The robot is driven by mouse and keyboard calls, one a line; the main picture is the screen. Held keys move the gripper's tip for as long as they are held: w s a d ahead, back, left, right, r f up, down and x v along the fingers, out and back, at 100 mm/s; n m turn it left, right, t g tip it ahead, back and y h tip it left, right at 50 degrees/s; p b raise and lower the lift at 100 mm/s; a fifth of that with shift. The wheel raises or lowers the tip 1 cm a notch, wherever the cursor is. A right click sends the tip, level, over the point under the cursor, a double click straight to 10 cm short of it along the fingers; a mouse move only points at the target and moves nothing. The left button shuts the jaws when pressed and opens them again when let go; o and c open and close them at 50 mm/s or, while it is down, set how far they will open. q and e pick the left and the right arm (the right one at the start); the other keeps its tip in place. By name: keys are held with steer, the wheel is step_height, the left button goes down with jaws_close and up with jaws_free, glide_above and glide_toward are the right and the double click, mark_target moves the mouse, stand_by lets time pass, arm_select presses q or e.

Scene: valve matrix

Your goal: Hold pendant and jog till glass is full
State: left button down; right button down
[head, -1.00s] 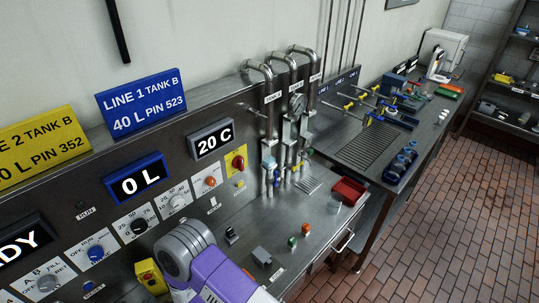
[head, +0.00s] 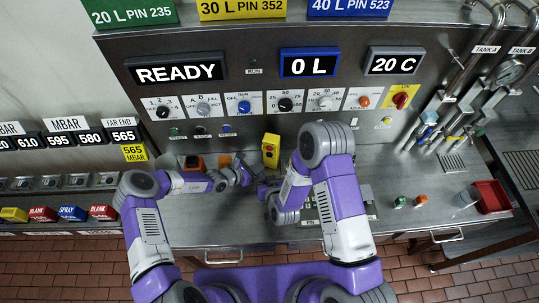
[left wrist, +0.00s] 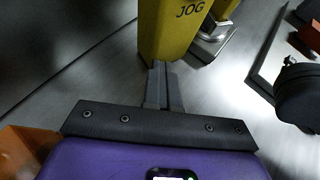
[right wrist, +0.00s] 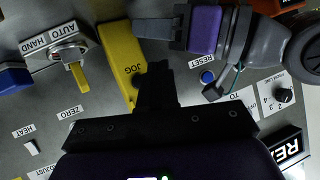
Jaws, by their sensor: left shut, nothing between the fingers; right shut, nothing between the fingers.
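The yellow pendant (head: 271,150) with a red button stands upright at the panel's foot, between my arms. Its JOG label shows in the left wrist view (left wrist: 165,35) and right wrist view (right wrist: 118,65). My left gripper (head: 252,176) is shut and empty, its tips close to the pendant's lower part; contact is unclear. My right gripper (right wrist: 157,75) is shut and empty, its dark fingertips by the pendant near the JOG label; I cannot tell whether they touch. A faint clear glass (head: 463,199) seems to stand left of the red tray; its fill is unclear.
The panel displays read READY (head: 176,72), 0 L (head: 310,62) and 20 C (head: 393,60). Knobs and switches line the panel above the counter. Pipes (head: 470,70) and a red tray (head: 491,197) are at right.

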steer(key=shift+w+d, duration=0.3)
steer(key=shift+w, duration=0.55)
steer(key=shift+w+d, duration=0.35)
steer(key=shift+w, duration=0.45)
steer(key=shift+w+d, duration=0.3)
steer(key=shift+w, duration=0.55)
steer(key=shift+w+d, duration=0.15)
steer(key=shift+w, duration=0.25)
steer(key=shift+w+d, duration=0.2)
steer(key=shift+w, duration=0.4)
stand_by(0.8)
stand_by(2.5)
steer(key=shift+s+a, duration=0.2)
steer(key=shift+s, duration=0.3)
steer(key=shift+s+a, duration=0.2)
steer(key=shift+s, duration=0.3)
steer(key=shift+s, duration=0.1)
steer(key=shift+s+a, duration=0.3)
steer(key=shift+s, duration=0.45)
steer(key=shift+s+a, duration=0.25)
steer(key=shift+s, duration=0.5)
steer(key=shift+s+a, duration=0.3)
steer(key=shift+s, duration=0.45)
